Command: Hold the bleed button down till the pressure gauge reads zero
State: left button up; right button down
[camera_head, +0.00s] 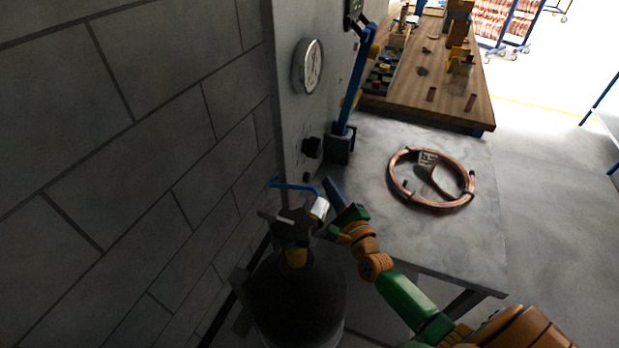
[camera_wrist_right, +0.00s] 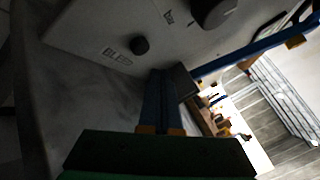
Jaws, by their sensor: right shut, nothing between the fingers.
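The pressure gauge (camera_head: 308,66) is a round white dial on the grey upright panel (camera_head: 293,115). It faces me at a slant and its reading is too small to make out. In the right wrist view the bleed button (camera_wrist_right: 139,45) is a small round black knob beside a "BLEED" label (camera_wrist_right: 116,55). My right gripper (camera_head: 331,183) is shut and empty in front of the lower panel. Its dark blue fingers (camera_wrist_right: 161,75) point toward the panel, below and right of the button in the wrist view, apparently apart from it. My left gripper is out of view.
A larger black knob (camera_head: 312,148) sits on the panel; a blue post in a dark base (camera_head: 340,149) stands close by. A dark gas cylinder (camera_head: 297,300) stands below. A copper coil (camera_head: 432,204) lies on the grey table (camera_head: 480,240). A wooden bench (camera_head: 470,100) is behind.

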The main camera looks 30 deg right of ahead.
jog(key=shift+w+a, duration=0.6)
jog(key=shift+w, duration=0.05)
dwell(1.6)
jog(key=shift+w+a, duration=0.25)
jog(key=shift+w, duration=0.1)
jog(key=shift+w+a, duration=0.35)
dwell(2.3)
dwell(1.3)
jog(key=shift+s+d, duration=0.6)
jog(key=shift+s, duration=0.05)
jog(key=shift+s+d+b, duration=0.15)
jog(key=shift+s+d, duration=0.65)
jog(key=shift+s, duration=0.2)
jog(key=shift+s+d+b, duration=0.15)
jog(key=shift+s+d, duration=0.65)
jog(key=shift+s, duration=0.15)
